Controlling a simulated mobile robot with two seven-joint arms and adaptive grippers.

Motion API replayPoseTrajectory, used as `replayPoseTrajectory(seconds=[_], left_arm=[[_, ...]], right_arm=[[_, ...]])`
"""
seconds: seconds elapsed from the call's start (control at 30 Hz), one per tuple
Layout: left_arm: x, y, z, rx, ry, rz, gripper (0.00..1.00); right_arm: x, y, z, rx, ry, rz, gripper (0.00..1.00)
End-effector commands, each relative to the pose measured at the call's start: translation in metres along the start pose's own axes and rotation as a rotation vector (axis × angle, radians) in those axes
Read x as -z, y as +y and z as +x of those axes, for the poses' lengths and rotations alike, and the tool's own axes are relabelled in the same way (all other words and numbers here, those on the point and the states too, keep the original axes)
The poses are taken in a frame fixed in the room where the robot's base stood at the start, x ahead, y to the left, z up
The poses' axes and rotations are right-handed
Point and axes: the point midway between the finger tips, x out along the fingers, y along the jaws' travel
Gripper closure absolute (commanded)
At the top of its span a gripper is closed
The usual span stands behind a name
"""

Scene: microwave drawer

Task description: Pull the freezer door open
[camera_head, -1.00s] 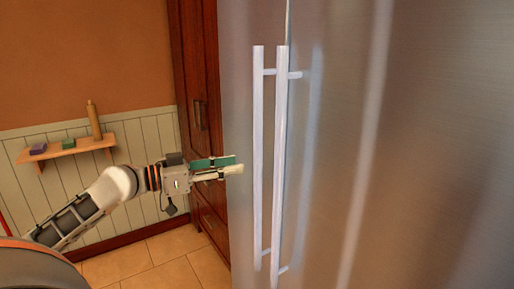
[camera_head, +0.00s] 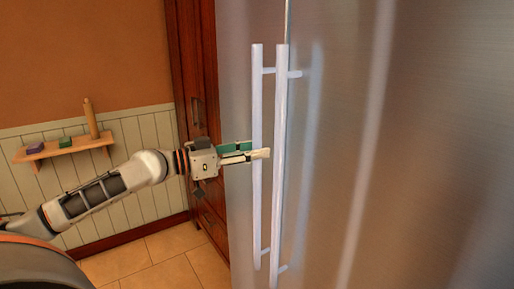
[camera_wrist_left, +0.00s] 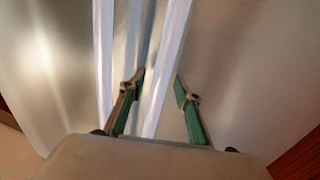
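A tall steel fridge-freezer stands with its left door (camera_head: 238,90) and right door (camera_head: 420,150) closed. The left door has a long vertical bar handle (camera_head: 257,100), and the right door's handle (camera_head: 281,110) runs beside it. My left gripper (camera_head: 259,149) is at the left handle about mid-height, with one finger passing in front of the bar. In the left wrist view the left handle (camera_wrist_left: 166,60) runs between the spread fingers (camera_wrist_left: 160,84); the right handle (camera_wrist_left: 103,50) is outside them. The gripper is open, with a gap beside the bar. My right gripper is out of view.
A dark red wooden cabinet (camera_head: 182,70) stands directly left of the fridge-freezer. A wall shelf (camera_head: 70,149) with small blocks and a rolling pin (camera_head: 90,118) is farther left. The tiled floor (camera_head: 150,255) in front is clear.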

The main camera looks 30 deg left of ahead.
Motion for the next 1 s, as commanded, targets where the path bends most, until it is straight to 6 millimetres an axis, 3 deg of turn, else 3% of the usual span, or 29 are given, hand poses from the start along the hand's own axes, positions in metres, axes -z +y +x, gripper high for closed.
replayPoseTrajectory(seconds=[0.53,0.67,1.0], left_arm=[[-0.0007,0.0001,0.0094,0.000,-0.002,0.002,0.67],[-0.0006,0.0001,0.0094,0.000,-0.002,0.002,1.00],[-0.0008,0.0007,0.0093,-0.001,-0.002,0.002,1.00]], right_arm=[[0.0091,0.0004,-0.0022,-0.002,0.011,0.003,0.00],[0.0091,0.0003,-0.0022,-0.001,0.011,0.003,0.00],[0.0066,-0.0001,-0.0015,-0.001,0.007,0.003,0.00]])
